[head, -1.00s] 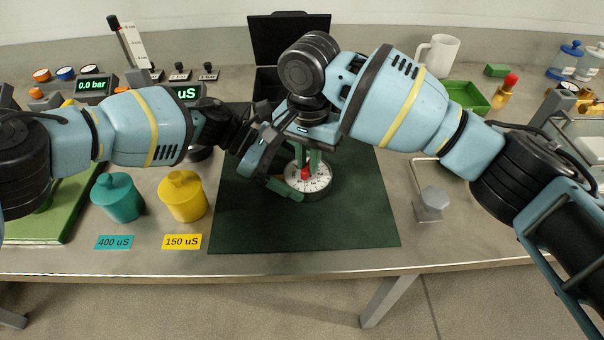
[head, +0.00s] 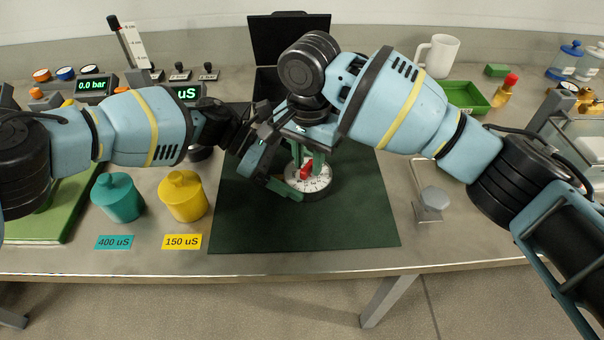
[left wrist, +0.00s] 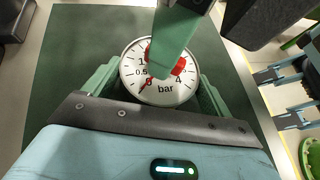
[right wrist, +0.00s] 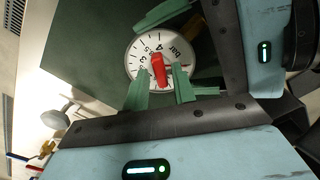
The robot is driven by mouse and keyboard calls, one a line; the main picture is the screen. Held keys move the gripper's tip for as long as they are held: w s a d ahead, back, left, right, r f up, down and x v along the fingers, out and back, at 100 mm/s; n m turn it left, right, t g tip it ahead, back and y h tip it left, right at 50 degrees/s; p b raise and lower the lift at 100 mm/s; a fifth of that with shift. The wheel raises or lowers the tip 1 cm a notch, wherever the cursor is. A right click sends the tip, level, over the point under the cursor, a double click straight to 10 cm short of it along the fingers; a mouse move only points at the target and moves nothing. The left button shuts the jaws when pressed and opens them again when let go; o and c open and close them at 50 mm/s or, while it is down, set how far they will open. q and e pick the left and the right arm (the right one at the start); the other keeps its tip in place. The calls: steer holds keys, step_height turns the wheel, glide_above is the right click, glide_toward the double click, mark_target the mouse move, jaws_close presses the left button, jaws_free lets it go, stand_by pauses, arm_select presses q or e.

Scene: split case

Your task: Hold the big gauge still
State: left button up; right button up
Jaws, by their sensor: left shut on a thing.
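The big gauge (head: 310,187) is a round white dial marked "bar" with a red bar-shaped knob (head: 306,171) across its middle. It rests on the dark green mat and also shows in the left wrist view (left wrist: 160,93) and the right wrist view (right wrist: 140,72). My left gripper (left wrist: 157,85) is shut on the gauge's body, one green finger on each side. My right gripper (right wrist: 160,85) is above the dial, its fingers on either side of the red knob with narrow gaps showing; it looks open. Its finger hides part of the dial in the left wrist view.
The green mat (head: 350,225) is clear in front of the gauge. A teal jar (head: 118,198) and a yellow jar (head: 183,197) stand left of it. An open black case (head: 290,40) is behind my arms. A grey stand (head: 432,202) is at right.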

arm_select(q)
steer(key=shift+s+a+f, duration=0.1)
steer(key=shift+f, duration=0.3)
arm_select(e)
steer(key=shift+r, duration=2.95)
arm_select(q)
steer(key=o, duration=0.8)
steer(key=shift+o, duration=1)
steer(key=shift+r, duration=0.15)
arm_select(e)
steer(key=shift+w, duration=0.1)
arm_select(q)
steer(key=shift+r, duration=0.1)
steer(key=shift+b+v, duration=0.45)
steer(key=shift+v, duration=4.05)
arm_select(e)
steer(key=shift+f, duration=0.9)
